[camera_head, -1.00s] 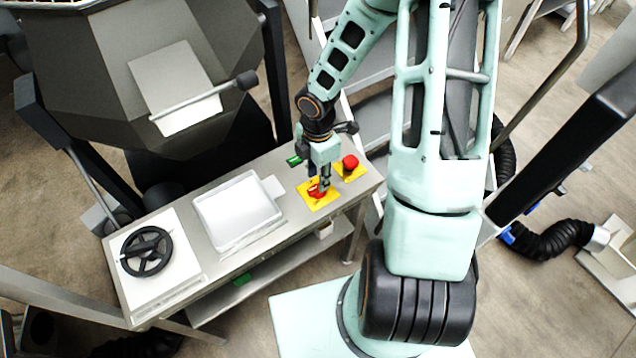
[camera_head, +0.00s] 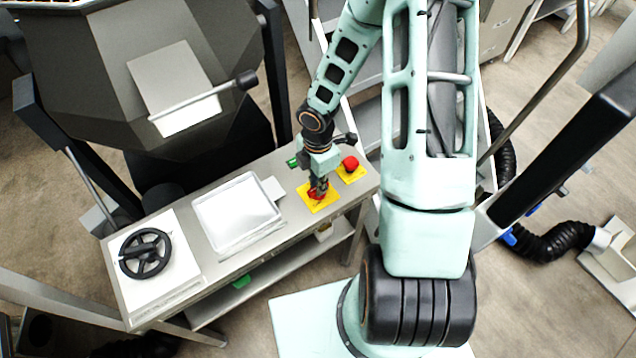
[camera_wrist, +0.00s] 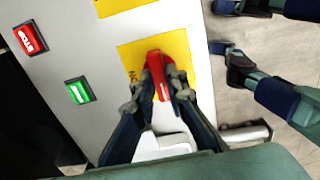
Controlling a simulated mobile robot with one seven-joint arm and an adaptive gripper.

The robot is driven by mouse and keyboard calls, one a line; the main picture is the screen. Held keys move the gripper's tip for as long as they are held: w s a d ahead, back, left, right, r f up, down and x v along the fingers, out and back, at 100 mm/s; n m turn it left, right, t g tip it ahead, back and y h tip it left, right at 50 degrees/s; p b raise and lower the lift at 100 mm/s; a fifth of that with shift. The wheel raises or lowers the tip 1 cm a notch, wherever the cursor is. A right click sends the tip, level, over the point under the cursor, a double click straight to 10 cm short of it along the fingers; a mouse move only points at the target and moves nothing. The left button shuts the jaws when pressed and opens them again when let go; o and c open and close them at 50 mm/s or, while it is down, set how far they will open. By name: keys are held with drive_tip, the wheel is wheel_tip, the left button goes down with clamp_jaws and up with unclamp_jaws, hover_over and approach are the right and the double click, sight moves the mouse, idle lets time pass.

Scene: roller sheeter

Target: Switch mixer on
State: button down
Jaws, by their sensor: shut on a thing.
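A red rotary switch (camera_wrist: 161,76) sits on a yellow plate (camera_wrist: 178,46) on the control panel. In the head view the yellow plate (camera_head: 311,203) lies near the right end of the metal counter, with the red switch partly hidden under my gripper (camera_head: 319,188). In the wrist view my gripper (camera_wrist: 157,100) has its two fingers on either side of the red switch handle, shut on it. A green button (camera_wrist: 79,92) and a red stop button (camera_wrist: 30,39) are left of the yellow plate.
A red knob (camera_head: 350,163) on a second yellow plate stands behind and right of the switch. A white tray (camera_head: 237,243) and a black handwheel (camera_head: 146,253) are to the left on the counter. The large dark mixer bowl (camera_head: 90,60) stands behind.

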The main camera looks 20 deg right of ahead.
drive_tip(key=shift+m, duration=0.4)
drive_tip(key=m+b, duration=0.2)
drive_tip(key=m, duration=0.1)
drive_tip(key=shift+f+m, duration=0.1)
drive_tip(key=shift+m, duration=0.3)
drive_tip(key=m+b, duration=0.2)
drive_tip(key=m, duration=0.2)
drive_tip(key=m+b, duration=0.2)
drive_tip(key=m, duration=0.3)
drive_tip(key=shift+m+b, duration=1.25)
drive_tip(key=shift+m, duration=0.95)
drive_tip(key=c, duration=1.9)
unclamp_jaws()
drive_tip(key=shift+c, duration=0.2)
wheel_tip(320, 180, up, 12)
